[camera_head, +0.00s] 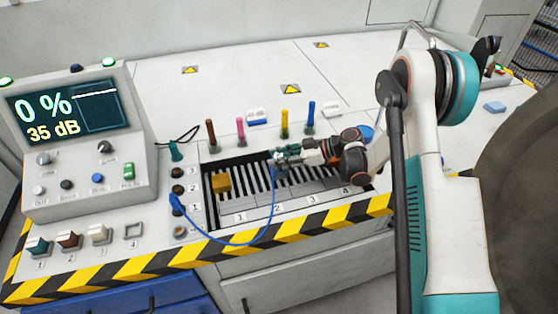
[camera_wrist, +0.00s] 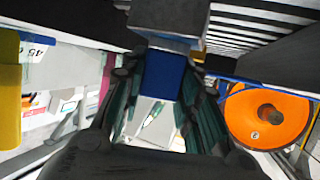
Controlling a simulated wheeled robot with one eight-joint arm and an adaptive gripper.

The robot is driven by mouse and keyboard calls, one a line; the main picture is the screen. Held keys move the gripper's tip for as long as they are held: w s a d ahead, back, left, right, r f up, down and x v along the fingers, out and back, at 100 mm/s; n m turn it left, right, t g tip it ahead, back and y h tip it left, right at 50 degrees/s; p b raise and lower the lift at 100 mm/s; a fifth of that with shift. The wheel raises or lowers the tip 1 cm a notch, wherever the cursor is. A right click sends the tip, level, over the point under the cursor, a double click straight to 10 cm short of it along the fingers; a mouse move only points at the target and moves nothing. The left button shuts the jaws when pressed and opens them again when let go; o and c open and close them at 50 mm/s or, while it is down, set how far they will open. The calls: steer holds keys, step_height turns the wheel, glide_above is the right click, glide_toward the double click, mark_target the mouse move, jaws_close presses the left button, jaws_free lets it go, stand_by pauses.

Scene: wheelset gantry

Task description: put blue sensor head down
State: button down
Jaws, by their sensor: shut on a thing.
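My gripper (camera_head: 279,157) is over the slatted bay in the head view, to the right of its middle left part. In the wrist view its dark, teal-padded fingers (camera_wrist: 165,95) are closed on the blue sensor head (camera_wrist: 164,76), which sits between them. A grey block face (camera_wrist: 168,22) lies just beyond the sensor head; I cannot tell whether they touch. In the head view a blue cable (camera_head: 270,228) loops from the socket panel up towards my gripper. The head's underside is hidden, so contact with the slats cannot be told.
A brass block (camera_head: 221,183) stands at the slatted bay's left end. Numbered plates (camera_head: 277,211) run along its front. Several coloured handles, including a pink one (camera_head: 241,130) and a yellow one (camera_head: 284,118), stand behind. A display console (camera_head: 80,135) is at left.

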steer(key=c, duration=1.2)
jaws_free()
